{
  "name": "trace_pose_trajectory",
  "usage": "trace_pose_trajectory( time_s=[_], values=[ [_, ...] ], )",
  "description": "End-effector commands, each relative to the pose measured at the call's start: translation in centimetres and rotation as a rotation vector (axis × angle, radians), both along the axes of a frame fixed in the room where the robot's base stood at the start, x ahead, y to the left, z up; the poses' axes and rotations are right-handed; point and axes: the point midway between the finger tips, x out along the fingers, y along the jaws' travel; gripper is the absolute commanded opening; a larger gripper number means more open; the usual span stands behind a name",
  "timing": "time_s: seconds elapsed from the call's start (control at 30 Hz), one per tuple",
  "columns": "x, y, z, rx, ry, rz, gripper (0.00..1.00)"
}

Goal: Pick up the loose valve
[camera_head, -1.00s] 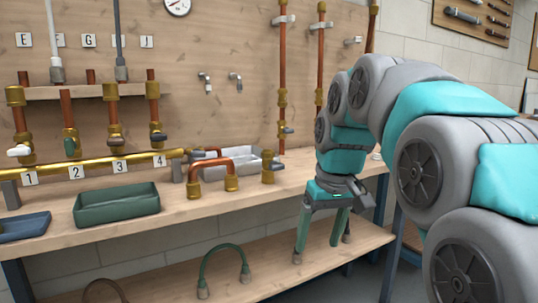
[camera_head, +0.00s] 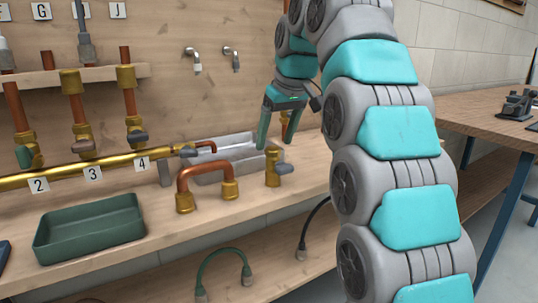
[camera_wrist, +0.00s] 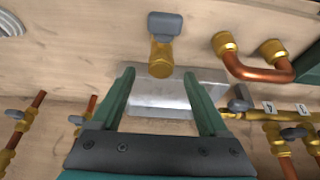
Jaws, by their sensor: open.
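The loose valve (camera_head: 272,170), a short brass body with a grey handle pointing right, stands upright on the bench top, right of the copper U-pipe. In the wrist view the valve (camera_wrist: 160,58) lies just beyond the fingertips, roughly centred between them, with its grey handle on the far side. My gripper (camera_head: 275,142) is open and empty, fingers pointing down, above and slightly behind the valve in the head view. Its two fingers also show in the wrist view (camera_wrist: 158,76), apart from the valve.
A grey metal tray (camera_head: 207,177) sits behind the valve, under my fingers in the wrist view. A copper U-pipe (camera_head: 203,171) stands to the left. A green tray (camera_head: 90,230) and a brass manifold (camera_head: 75,172) are farther left. Bench top right of the valve is clear.

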Motion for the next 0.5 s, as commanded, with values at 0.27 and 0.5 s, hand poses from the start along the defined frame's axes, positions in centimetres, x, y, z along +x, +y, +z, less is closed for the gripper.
trace_pose_trajectory(
  time_s=[0.27, 0.5],
  values=[
    [0.8, 0.5, -2.6, 0.000, 0.000, 0.001, 0.78],
    [1.0, 0.8, -4.2, 0.000, 0.001, 0.001, 0.78]
  ],
)
